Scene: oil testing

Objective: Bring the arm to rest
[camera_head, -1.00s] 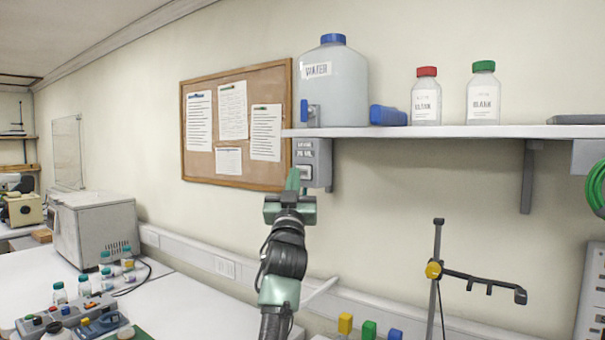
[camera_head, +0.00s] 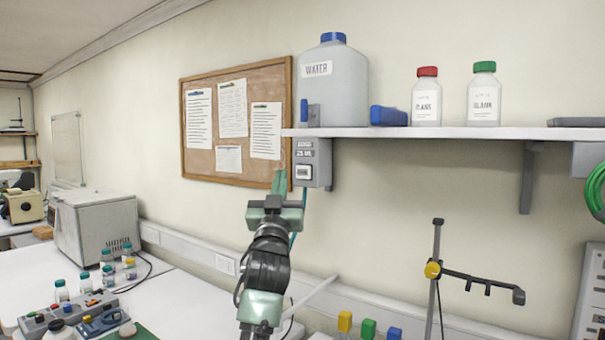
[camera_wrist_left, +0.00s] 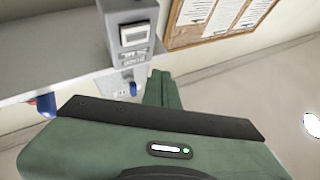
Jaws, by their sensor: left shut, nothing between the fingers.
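My left gripper (camera_head: 279,182) is raised in front of the wall, just left of the grey dispenser box (camera_head: 312,162) under the shelf. Its green fingers are together with nothing between them. In the left wrist view the closed fingers (camera_wrist_left: 160,88) point toward the wall, near the grey box (camera_wrist_left: 133,30). I cannot tell from the head view whether they touch the box; a gap seems to show. My right gripper is not in view.
The shelf (camera_head: 450,133) carries a water jug (camera_head: 333,88) and two labelled bottles. A noticeboard (camera_head: 236,160) hangs behind the gripper. Below are a bench with a grey oven (camera_head: 95,228), small vials, a control box (camera_head: 68,312), and a stand (camera_head: 436,270) on the right.

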